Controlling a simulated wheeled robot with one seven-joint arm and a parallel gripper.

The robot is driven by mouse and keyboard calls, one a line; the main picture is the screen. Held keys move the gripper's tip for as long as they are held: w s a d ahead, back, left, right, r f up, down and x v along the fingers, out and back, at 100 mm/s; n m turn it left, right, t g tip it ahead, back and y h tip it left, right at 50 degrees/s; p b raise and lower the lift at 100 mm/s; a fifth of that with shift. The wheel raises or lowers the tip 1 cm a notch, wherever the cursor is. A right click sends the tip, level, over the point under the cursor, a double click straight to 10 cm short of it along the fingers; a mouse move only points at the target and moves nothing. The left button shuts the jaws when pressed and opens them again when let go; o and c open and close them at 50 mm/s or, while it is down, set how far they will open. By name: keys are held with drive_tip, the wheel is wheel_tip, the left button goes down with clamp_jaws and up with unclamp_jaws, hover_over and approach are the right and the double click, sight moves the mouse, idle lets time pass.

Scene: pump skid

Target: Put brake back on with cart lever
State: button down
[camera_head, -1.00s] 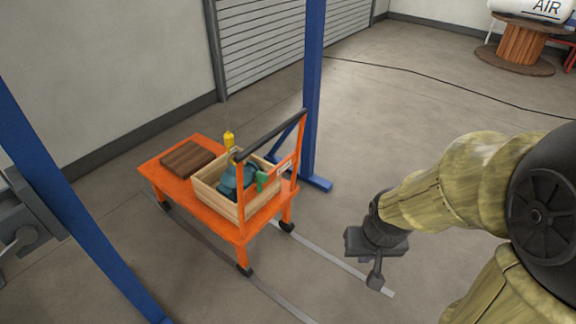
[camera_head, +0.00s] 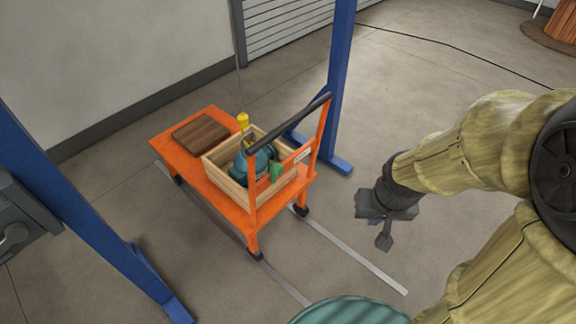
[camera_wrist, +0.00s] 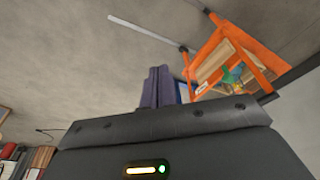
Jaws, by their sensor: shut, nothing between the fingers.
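An orange cart (camera_head: 236,207) stands on the floor at the middle left of the head view, with a black push bar (camera_head: 290,125) on its near right end. It also shows in the wrist view (camera_wrist: 262,57), upper right. A green piece (camera_head: 276,171) shows at the handle end; I cannot tell whether it is the brake lever. My gripper (camera_head: 384,241) is right of the cart, apart from it, above the floor. In the wrist view its fingers (camera_wrist: 156,86) are together and empty.
A wooden crate (camera_head: 232,178) with a teal pump and a brown block (camera_head: 201,135) sit on the cart. Blue posts (camera_head: 338,85) stand on both sides. Pale floor strips (camera_head: 355,255) run under the cart. A teal rounded thing (camera_head: 348,312) is at the bottom edge. Floor between gripper and cart is clear.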

drive_tip(key=w+a+f+m+t+y+b, duration=0.15)
drive_tip(key=w+f+t+b, duration=0.4)
drive_tip(key=w, duration=0.55)
drive_tip(key=w+a+f+m+t+b, duration=0.25)
drive_tip(key=w+f+b, duration=0.35)
drive_tip(key=w+f, duration=0.35)
drive_tip(key=w+a+f+m+t+y+b, duration=0.5)
drive_tip(key=w+a+f+y+b, duration=0.3)
drive_tip(key=f, duration=0.4)
drive_tip(key=w+a+m+b, duration=0.1)
drive_tip(key=b, duration=0.1)
drive_tip(key=shift+a+t+b, duration=0.3)
drive_tip(key=shift+a+b, duration=0.05)
drive_tip(key=shift+w, duration=0.15)
drive_tip(key=w+a, duration=0.5)
drive_tip(key=a, duration=0.2)
drive_tip(key=shift+w+a, duration=0.2)
drive_tip(key=shift+a, duration=0.1)
